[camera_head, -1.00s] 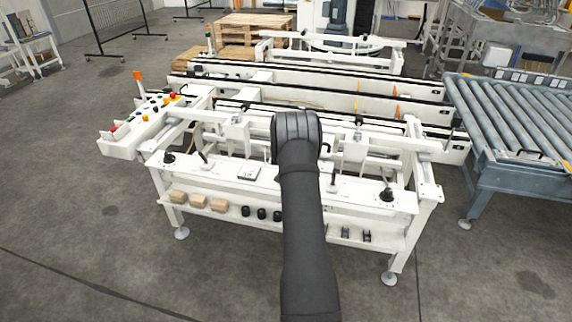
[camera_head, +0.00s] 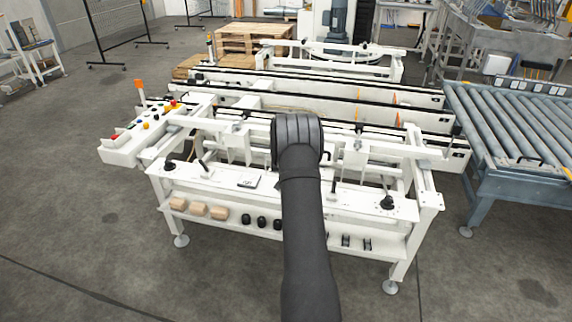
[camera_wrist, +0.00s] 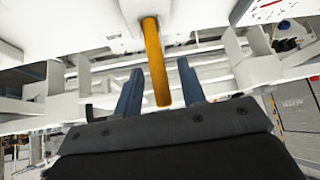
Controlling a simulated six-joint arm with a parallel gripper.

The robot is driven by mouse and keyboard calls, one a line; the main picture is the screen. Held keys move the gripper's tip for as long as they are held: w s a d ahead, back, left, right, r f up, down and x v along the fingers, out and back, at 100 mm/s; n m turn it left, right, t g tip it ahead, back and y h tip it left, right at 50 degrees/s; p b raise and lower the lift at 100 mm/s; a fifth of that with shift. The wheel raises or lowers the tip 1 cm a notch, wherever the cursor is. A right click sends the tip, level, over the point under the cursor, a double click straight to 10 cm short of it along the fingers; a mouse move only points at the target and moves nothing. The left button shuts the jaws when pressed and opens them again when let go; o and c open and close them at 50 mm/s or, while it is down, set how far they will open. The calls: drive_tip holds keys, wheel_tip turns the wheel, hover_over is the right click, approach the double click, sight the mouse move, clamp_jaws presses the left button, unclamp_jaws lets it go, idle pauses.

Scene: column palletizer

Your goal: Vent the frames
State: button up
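My gripper (camera_wrist: 160,88) has two dark blue fingers, which stand apart in the wrist view. A yellow-orange rod (camera_wrist: 155,60) hangs between them in that view, with a visible gap on each side. I cannot tell its depth relative to the fingertips. The rod's upper end meets a white part of the machine. In the head view, the white machine frame (camera_head: 330,190) stands in front of me, and my dark arm covers its middle. My gripper is hidden there behind the arm.
A control panel (camera_head: 140,135) with coloured buttons is at the machine's left. Its lower shelf holds several tan blocks (camera_head: 198,209) and black parts. Black-knobbed levers stand on its front ledge. A roller conveyor (camera_head: 515,125) is at right. Wooden pallets (camera_head: 250,36) lie behind. Floor at left is clear.

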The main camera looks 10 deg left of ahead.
drive_tip(key=v, duration=1.5)
drive_tip(key=shift+s+r, duration=0.15)
drive_tip(key=shift+r, duration=0.05)
drive_tip(key=shift+w+a+r+g+h, duration=0.75)
drive_tip(key=shift+w+r+g, duration=1.3)
drive_tip(key=shift+w+g, duration=2.2)
drive_tip(key=shift+t, duration=0.65)
drive_tip(key=f, duration=1.1)
drive_tip(key=w+f, duration=0.1)
drive_tip(key=f, duration=0.5)
drive_tip(key=shift+a+f, duration=0.1)
drive_tip(key=shift+a, duration=0.3)
clamp_jaws()
